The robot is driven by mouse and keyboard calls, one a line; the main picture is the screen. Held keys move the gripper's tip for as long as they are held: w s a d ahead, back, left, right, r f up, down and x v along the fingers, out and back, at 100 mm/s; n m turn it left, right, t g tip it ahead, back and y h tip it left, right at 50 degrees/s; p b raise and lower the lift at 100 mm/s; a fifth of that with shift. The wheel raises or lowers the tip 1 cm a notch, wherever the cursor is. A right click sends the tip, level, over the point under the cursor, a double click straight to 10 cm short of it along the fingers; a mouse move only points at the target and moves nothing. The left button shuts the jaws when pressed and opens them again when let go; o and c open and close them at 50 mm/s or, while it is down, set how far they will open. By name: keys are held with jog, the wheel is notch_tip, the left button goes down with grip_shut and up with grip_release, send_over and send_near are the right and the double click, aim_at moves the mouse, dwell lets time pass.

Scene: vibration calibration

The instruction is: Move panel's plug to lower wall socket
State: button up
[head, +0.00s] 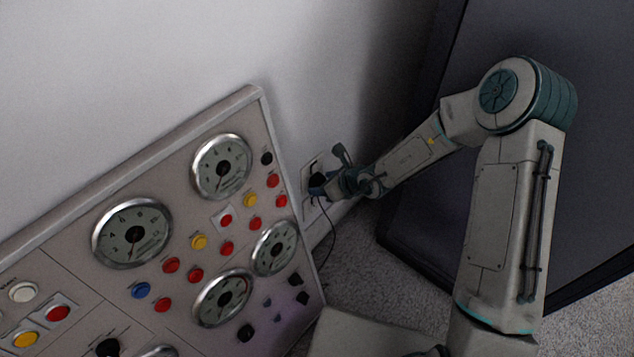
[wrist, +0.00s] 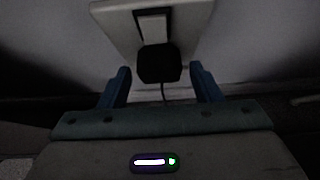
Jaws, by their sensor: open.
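The black plug (head: 317,181) sits at the wall socket plate (head: 308,206) to the right of the panel. A dark cable hangs from it. In the wrist view the plug (wrist: 159,64) is on the pale socket plate (wrist: 105,12), just below a dark-framed white rectangle. My gripper (head: 335,180) is at the plate. In the wrist view its two blue fingers (wrist: 163,84) stand apart, one on each side of the plug, with gaps between. Whether the plug is fully seated, and the socket face behind it, are hidden.
The control panel (head: 185,235) with dials, buttons and knobs stands left of the socket plate. A large dark cabinet (head: 420,190) is at the right, behind my arm. The cable (head: 333,235) drops toward the carpet (head: 355,262) between them.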

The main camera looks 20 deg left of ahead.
jog(key=c, duration=0.9)
jog(key=shift+o, duration=0.2)
jog(key=shift+s+d, duration=0.3)
jog(key=shift+d, duration=0.55)
dwell(0.5)
jog(key=d, duration=0.1)
jog(key=s+d, duration=0.1)
jog(key=d, duration=0.1)
jog(key=shift+s+b, duration=0.15)
jog(key=shift+b, duration=0.25)
